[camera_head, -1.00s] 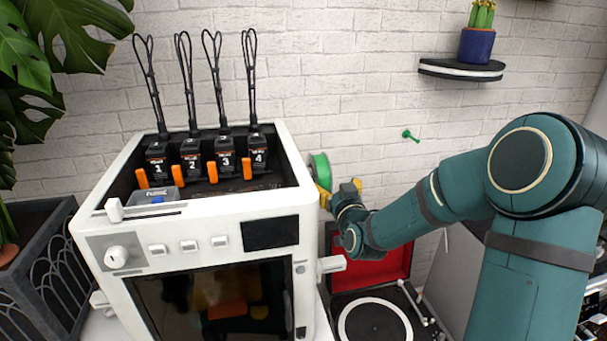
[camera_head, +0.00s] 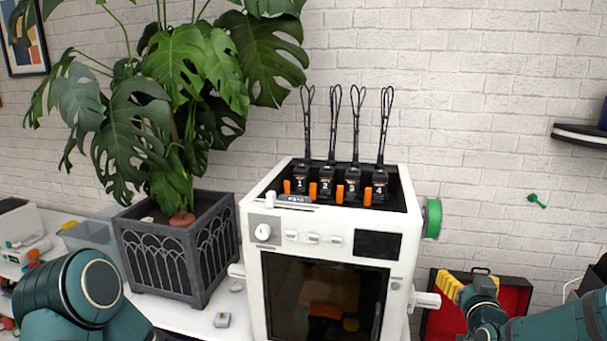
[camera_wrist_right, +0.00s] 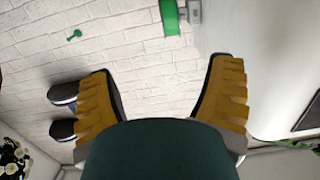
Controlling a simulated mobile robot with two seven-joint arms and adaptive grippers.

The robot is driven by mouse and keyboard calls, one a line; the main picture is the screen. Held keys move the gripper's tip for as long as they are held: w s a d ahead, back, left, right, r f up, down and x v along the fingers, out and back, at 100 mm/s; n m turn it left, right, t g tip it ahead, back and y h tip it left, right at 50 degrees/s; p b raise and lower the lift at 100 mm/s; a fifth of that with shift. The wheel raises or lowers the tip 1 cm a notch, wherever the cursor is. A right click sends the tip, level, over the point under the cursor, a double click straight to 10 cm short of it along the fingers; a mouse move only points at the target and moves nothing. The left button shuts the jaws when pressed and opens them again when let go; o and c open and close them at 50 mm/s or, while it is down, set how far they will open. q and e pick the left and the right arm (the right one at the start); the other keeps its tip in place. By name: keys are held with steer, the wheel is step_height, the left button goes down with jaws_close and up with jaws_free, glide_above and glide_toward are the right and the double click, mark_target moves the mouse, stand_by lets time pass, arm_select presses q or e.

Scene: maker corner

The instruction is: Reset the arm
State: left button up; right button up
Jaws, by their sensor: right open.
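My right arm (camera_head: 548,325) comes in low at the right edge of the head view, to the right of the white 3D printer (camera_head: 254,235). Its gripper (camera_head: 462,285) has yellow fingers and is in front of an open red case (camera_head: 510,297). In the right wrist view the two yellow fingers (camera_wrist_right: 160,70) stand wide apart with nothing between them. A teal part of my left arm (camera_head: 62,290) shows at the lower left of the head view; the left gripper is out of view.
The printer has several numbered cartridges (camera_head: 353,178) on top and a green spool (camera_head: 433,218) on its right side. A large plant stands in a dark planter (camera_head: 180,260) to its left. A small shelf (camera_head: 578,132) and a green pin (camera_head: 537,201) are on the brick wall.

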steer(key=a+f+g+y, duration=0.1)
steer(key=a+f+g, duration=0.15)
steer(key=f, duration=0.55)
steer(key=a+f+g+y, duration=0.2)
steer(key=a+f, duration=0.2)
steer(key=f, duration=0.4)
steer(key=s+a+f+g+y, duration=0.2)
steer(key=s+a+f+g, duration=0.2)
steer(key=s+a+f, duration=0.3)
steer(key=s+a+f+g+y, duration=0.1)
steer(key=s+a+f+g, duration=0.25)
steer(key=s+f, duration=0.5)
steer(key=s+a+f+g+y, duration=0.1)
steer(key=s+a+f+g, duration=0.15)
steer(key=s, duration=0.35)
steer(key=s+a+f+g+y, duration=0.1)
steer(key=s+a+f+g, duration=0.1)
steer(key=s+a+f, duration=0.3)
steer(key=w+a+r+n+t, duration=0.1)
steer(key=w+r+t, duration=0.1)
steer(key=w+r, duration=0.3)
steer(key=shift+w+a+r+b, duration=0.15)
steer(key=shift+r+b, duration=0.2)
steer(key=shift+r, duration=0.3)
